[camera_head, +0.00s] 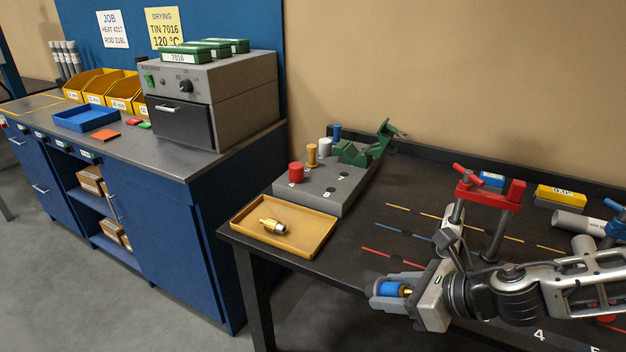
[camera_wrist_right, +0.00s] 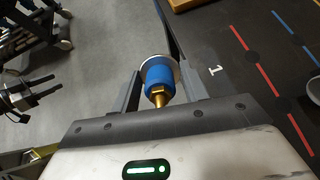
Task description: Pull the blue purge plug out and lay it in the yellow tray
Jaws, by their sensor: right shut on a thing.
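The blue purge plug (camera_head: 390,288) is in my right gripper (camera_head: 388,294), clear of any fitting, near the front edge of the dark bench. In the right wrist view the plug (camera_wrist_right: 158,76) sits between the two fingers, with a brass end towards the palm and a pale disc at its far end. The yellow tray (camera_head: 312,233) lies on the bench's front left corner, left of the gripper. A brass and silver fitting (camera_head: 273,226) lies inside it. My left gripper is not in view.
A grey block (camera_head: 340,188) with coloured pegs and a green clamp stands behind the tray. A red clamp stand (camera_head: 490,195) rises at the right, behind my right arm. The bench between gripper and tray is mostly clear, with coloured lines.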

